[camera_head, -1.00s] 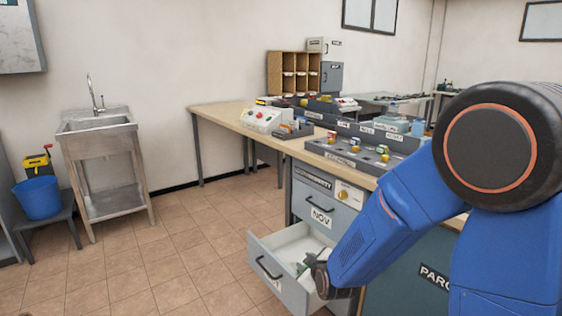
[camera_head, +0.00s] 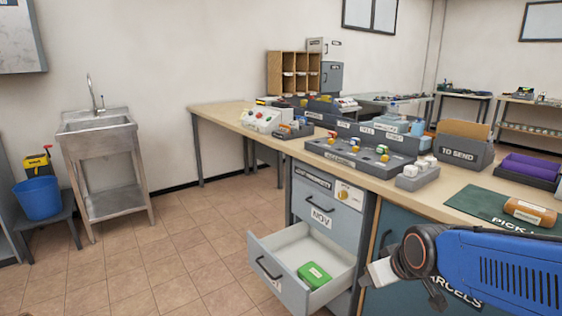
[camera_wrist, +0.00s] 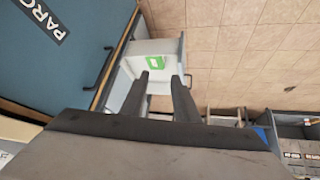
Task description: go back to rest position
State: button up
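My gripper (camera_wrist: 167,72) shows in the wrist view with its two dark fingers apart and nothing between them. Behind the fingers, lower down, is the pulled-out drawer (camera_wrist: 150,48), with a green box (camera_wrist: 155,61) inside. In the head view the open drawer (camera_head: 290,243) holds the same green box (camera_head: 314,275) lying near its front. My blue arm stretches across the lower right, in front of the parcels cabinet, to the right of the drawer.
The closed NOV drawer (camera_head: 322,214) is above the open one. The workbench (camera_head: 232,114) carries sorting trays, a TO SEND box (camera_head: 463,152) and a brown parcel (camera_head: 530,212) on a green mat (camera_head: 487,204). A sink (camera_head: 97,125) and blue bucket (camera_head: 38,198) stand left. The tiled floor between is clear.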

jog(key=s+d+r+m+g, duration=0.1)
jog(key=s+d, duration=0.2)
jog(key=s, duration=0.5)
jog(key=s+d+r+m+g+h, duration=0.1)
jog(key=s+d+m, duration=0.1)
jog(key=s, duration=0.5)
jog(key=shift+s+d+r+m, duration=0.3)
jog(key=shift+s+d, duration=0.05)
jog(key=shift+d, duration=0.15)
